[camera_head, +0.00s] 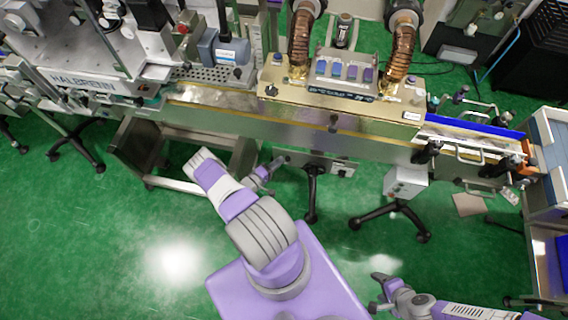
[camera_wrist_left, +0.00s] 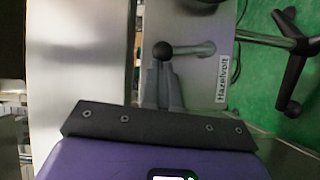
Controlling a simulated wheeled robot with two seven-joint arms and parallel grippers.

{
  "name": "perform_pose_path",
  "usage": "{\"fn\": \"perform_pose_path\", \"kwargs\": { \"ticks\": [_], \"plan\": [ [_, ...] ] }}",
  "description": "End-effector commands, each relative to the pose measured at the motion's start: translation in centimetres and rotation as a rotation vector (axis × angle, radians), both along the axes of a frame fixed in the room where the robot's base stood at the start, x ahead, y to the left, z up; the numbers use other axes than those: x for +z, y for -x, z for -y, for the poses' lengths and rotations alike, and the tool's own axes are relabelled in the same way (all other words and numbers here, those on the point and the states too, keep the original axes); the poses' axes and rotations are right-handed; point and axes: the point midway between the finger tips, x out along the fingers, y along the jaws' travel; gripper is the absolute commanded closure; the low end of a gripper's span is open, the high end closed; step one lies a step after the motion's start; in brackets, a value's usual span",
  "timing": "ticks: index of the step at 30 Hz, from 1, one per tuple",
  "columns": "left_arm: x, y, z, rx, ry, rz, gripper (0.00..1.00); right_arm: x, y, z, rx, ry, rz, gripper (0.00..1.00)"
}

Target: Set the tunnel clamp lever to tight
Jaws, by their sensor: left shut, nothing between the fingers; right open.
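In the left wrist view a lever with a black ball knob (camera_wrist_left: 163,51) and a short grey shaft stands out from a grey metal panel. A Hazelvolt label (camera_wrist_left: 222,78) is to its right. My left gripper (camera_wrist_left: 163,66) is shut and empty, its fingertips right at the knob in the picture; I cannot tell if they touch. In the head view my left gripper (camera_head: 284,160) is just below the front of the heat tunnel (camera_head: 300,108). The lever cannot be made out clearly there. I see no tight marking. My right gripper (camera_head: 375,292) is open and empty, low at the right.
The conveyor (camera_head: 225,119) runs across in front of me. A grey box (camera_head: 405,182) on a black stand is at the right. The green floor (camera_head: 110,240) before the machine is mostly clear.

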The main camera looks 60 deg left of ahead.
Motion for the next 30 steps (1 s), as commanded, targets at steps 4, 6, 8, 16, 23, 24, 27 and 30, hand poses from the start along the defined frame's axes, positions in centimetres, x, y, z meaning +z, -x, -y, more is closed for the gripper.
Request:
{"fn": "perform_pose_path", "kwargs": {
  "ticks": [4,6,8,16,23,24,27,30],
  "plan": [
    [0.5,0.0,0.2,0.009,-0.02,-0.02,1.0,1.2,0.0,0.0,0.0,0.0,0.0,0.35],
    [0.6,0.0,0.3,0.01,-0.019,-0.019,1.0,1.5,0.0,0.0,0.0,0.0,0.0,0.35],
    [0.6,-0.1,0.3,0.011,-0.019,-0.019,1.0,1.7,0.0,0.0,0.0,0.0,0.0,0.35],
    [0.6,-0.3,0.5,0.013,-0.018,-0.018,1.0,2.0,0.0,0.0,0.0,0.0,0.0,0.35],
    [0.6,-0.3,0.5,0.012,-0.018,-0.017,1.0,2.0,0.0,0.0,0.0,0.0,0.0,0.35],
    [0.6,-0.3,0.5,0.012,-0.017,-0.017,1.0,2.0,0.0,0.0,0.0,0.0,0.0,0.35],
    [0.6,-0.3,0.5,0.012,-0.017,-0.017,1.0,2.0,0.0,0.0,0.0,0.0,0.0,0.35],
    [0.7,-0.2,0.4,0.011,-0.018,-0.016,1.0,2.0,0.0,0.0,0.0,0.0,0.0,0.35]
  ]
}}
